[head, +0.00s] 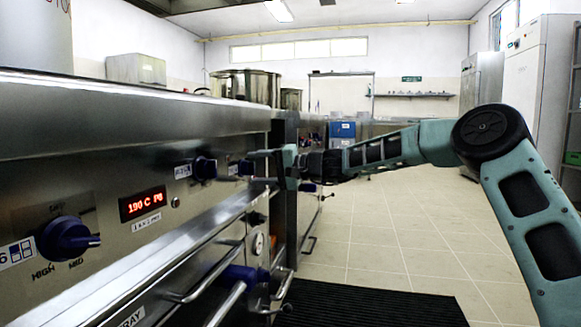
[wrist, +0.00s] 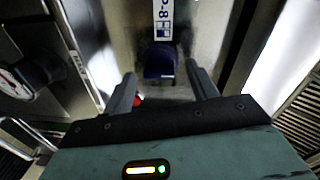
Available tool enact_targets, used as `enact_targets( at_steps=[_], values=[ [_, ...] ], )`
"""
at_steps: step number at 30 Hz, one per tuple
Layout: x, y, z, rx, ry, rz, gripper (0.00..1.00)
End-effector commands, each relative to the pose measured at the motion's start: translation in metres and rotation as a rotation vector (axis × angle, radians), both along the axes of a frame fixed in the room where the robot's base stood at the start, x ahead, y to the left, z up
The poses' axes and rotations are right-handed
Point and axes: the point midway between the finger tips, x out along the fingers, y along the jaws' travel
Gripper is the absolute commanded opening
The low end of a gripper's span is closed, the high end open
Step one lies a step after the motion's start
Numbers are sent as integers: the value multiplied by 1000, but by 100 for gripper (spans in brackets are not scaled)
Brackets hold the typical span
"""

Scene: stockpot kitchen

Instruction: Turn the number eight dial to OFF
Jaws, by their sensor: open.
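The number eight dial (wrist: 160,61) is a dark blue knob on the steel front panel, below a white and blue label (wrist: 163,18) reading 8 in the wrist view. In the head view the dial (head: 245,167) is small and partly hidden by my gripper. My gripper (wrist: 161,74) is open, with one finger on each side of the dial. I cannot tell whether either finger touches it. In the head view my gripper (head: 256,167) reaches the panel from the right, fingers one above the other. The dial's OFF mark is not readable.
Another blue dial (head: 203,168) and the number six dial (head: 65,238) are on the same panel, with a red display (head: 142,204) reading 190 C P6. Oven handles (head: 228,303) stick out below. The tiled floor (head: 390,235) at right is open, with a black mat (head: 370,305).

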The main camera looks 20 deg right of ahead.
Motion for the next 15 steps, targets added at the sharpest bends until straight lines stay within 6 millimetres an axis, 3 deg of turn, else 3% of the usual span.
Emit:
enact_targets(
  at_steps=[15],
  values=[
    [-70, -93, 12, 0, 1, -5, 58]
  ],
)
